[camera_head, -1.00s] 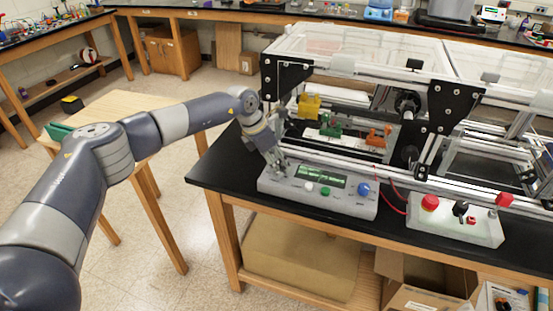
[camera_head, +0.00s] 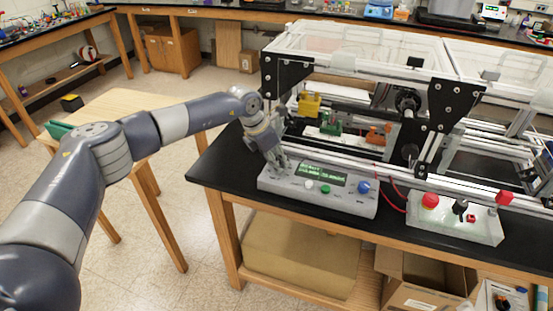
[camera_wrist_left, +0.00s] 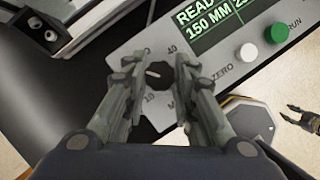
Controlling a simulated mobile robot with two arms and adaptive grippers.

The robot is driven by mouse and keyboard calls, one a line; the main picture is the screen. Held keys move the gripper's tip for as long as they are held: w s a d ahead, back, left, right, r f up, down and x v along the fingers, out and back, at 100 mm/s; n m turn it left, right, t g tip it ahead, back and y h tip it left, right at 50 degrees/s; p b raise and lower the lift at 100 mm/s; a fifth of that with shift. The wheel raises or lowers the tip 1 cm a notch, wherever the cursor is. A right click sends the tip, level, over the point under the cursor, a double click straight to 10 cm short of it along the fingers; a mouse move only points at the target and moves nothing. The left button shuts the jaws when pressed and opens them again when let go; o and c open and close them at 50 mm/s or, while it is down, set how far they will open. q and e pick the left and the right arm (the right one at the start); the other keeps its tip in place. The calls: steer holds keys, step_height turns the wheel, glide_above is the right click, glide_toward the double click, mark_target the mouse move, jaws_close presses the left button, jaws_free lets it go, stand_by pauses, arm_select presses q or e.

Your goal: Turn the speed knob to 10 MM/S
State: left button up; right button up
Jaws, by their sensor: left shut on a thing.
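The grey control box (camera_head: 330,199) sits at the front left of the black bench, with a lit green display (camera_head: 320,174). In the left wrist view the black speed knob (camera_wrist_left: 157,75) is on the panel, left of the display (camera_wrist_left: 225,20). A small white pointer mark on it faces left. My left gripper (camera_head: 277,163) reaches down to the box's left end. In the left wrist view its fingers (camera_wrist_left: 155,70) are shut on the knob, one on each side.
A white button (camera_wrist_left: 246,53) and a green button (camera_wrist_left: 277,33) lie right of the knob. A blue knob (camera_head: 363,187) is farther right. The rail machine (camera_head: 350,150) stands behind the box. A small dark two-pronged shape at the wrist view's right may be my right gripper.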

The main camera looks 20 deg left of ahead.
arm_select(q)
steer(key=n, duration=0.2)
steer(key=shift+d+f+n+t+y+b, duration=0.1)
steer(key=shift+n+t+y+b, duration=0.2)
steer(key=shift+y, duration=0.1)
steer(key=n+y+b, duration=0.1)
steer(key=n+b, duration=0.1)
steer(key=shift+d+n, duration=0.1)
steer(key=shift+n, duration=0.3)
steer(key=n+y+b, duration=0.1)
steer(key=n+b, duration=0.2)
steer(key=n+y+b, duration=0.1)
steer(key=n+b, duration=0.2)
steer(key=shift+d+f+y, duration=0.1)
steer(key=shift+d+y, duration=0.1)
steer(key=shift+y, duration=0.1)
steer(key=n+y+b, duration=0.1)
steer(key=n+b, duration=0.2)
steer(key=shift+r+n+g+y+b, duration=0.25)
steer(key=shift+n+g+b, duration=0.2)
steer(key=shift+n, duration=0.65)
steer(key=o, duration=1.1)
steer(key=shift+c, duration=0.2)
